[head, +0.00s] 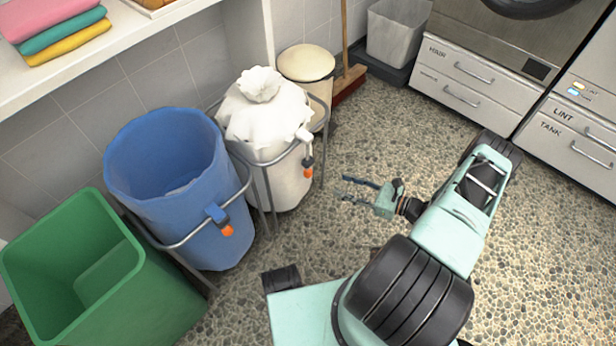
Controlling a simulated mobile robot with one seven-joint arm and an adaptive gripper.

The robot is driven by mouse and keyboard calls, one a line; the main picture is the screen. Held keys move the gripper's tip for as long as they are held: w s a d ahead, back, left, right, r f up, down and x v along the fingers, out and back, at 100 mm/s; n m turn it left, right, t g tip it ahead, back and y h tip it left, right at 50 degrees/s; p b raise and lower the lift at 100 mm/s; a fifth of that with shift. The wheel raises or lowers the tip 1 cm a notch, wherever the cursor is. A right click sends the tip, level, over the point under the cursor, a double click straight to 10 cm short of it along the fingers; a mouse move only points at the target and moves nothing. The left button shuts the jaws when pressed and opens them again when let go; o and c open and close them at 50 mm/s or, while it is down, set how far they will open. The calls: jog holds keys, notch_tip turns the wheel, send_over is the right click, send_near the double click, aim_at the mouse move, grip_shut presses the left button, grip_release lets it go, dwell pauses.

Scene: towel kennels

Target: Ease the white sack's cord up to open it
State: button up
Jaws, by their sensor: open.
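The white sack (258,115) hangs in a grey metal frame against the wall, its top gathered into a bunched knot (260,84). At its right front, a white piece (303,134) sits at the rim, with a dark part and an orange end (308,173) hanging below it. I cannot make out the cord itself apart from these parts. My gripper (345,189) is open and empty, to the right of the sack and apart from it, with its fingers pointing left toward it.
An open blue sack (165,215) in a similar frame and a green bin (130,300) stand left. Drawers (470,75) line the right. Speckled floor (400,135) is clear around my gripper.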

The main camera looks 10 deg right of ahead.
aim_at(308, 173)
jog(key=w+a, duration=0.2)
jog(key=a, duration=0.1)
jog(key=w+a+t+b, duration=0.1)
jog(key=w+a, duration=0.2)
jog(key=a, duration=0.1)
jog(key=w+a+t+b, duration=0.1)
jog(key=w+a, duration=0.2)
jog(key=a, duration=0.1)
jog(key=shift+m+y, duration=0.4)
grip_shut()
